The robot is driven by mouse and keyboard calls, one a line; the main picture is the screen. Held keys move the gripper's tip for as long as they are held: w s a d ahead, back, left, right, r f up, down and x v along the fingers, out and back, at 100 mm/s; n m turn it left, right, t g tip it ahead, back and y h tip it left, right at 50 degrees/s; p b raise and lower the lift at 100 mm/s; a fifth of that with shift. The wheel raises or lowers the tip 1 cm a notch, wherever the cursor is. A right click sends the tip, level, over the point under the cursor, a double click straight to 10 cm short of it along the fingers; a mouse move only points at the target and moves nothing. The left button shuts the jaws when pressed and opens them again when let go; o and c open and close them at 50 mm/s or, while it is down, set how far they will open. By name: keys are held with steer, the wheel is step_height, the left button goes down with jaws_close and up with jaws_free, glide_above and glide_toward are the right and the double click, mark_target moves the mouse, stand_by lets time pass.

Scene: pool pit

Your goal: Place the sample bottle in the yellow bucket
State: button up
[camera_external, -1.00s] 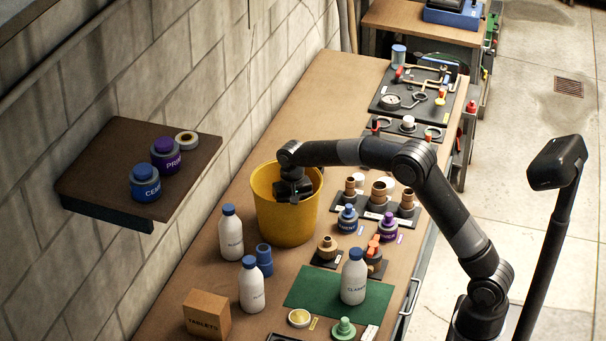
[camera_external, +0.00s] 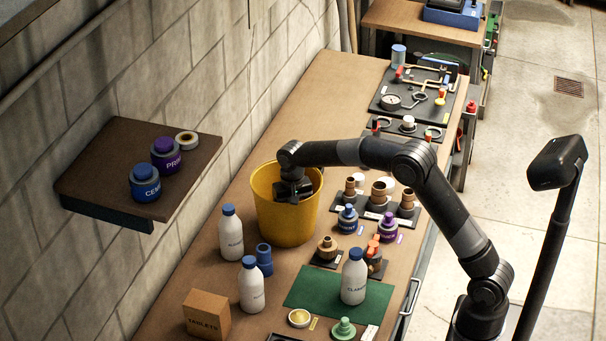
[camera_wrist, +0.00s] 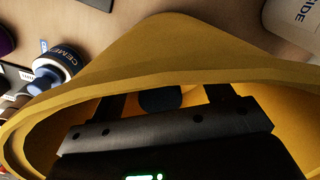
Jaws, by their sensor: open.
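The yellow bucket (camera_external: 284,222) stands upright on the workbench near the wall. My gripper (camera_external: 292,192) points down inside its mouth, below the rim. In the wrist view, the bucket's rim (camera_wrist: 215,78) arches around my gripper (camera_wrist: 162,98), whose two fingers are spread apart. A dark blue rounded thing (camera_wrist: 160,98) shows between the fingers, inside the bucket. It looks like the cap of the sample bottle, but most of it is hidden behind the gripper body. I cannot tell whether the fingers touch it. The bucket's wall hides its inside in the external view.
White bottles with blue caps (camera_external: 231,235) (camera_external: 252,288) stand in front of the bucket, another (camera_external: 354,280) on a green mat (camera_external: 310,289). A cement jar (camera_external: 348,219) and fittings stand to the right. A wall shelf (camera_external: 100,178) juts out at left. Bench behind the bucket is clear.

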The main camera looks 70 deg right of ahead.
step_height(320, 180, up, 11)
steer(key=shift+r, duration=0.2)
steer(key=s+a+r+n+t, duration=0.15)
steer(key=s+a+r, duration=0.3)
steer(key=s, duration=0.45)
steer(key=s+a+r+n+t, duration=0.1)
steer(key=s+a+r+n, duration=0.25)
steer(key=s+r, duration=0.4)
steer(key=s+a+f+n+t, duration=0.1)
steer(key=s+a+f+n, duration=0.1)
steer(key=s, duration=1)
steer(key=s+a+f+n+t, duration=0.2)
steer(key=s+a+f, duration=0.3)
steer(key=s, duration=0.6)
step_height(320, 180, down, 2)
steer(key=shift+s+n, duration=0.4)
steer(key=shift+n, duration=0.2)
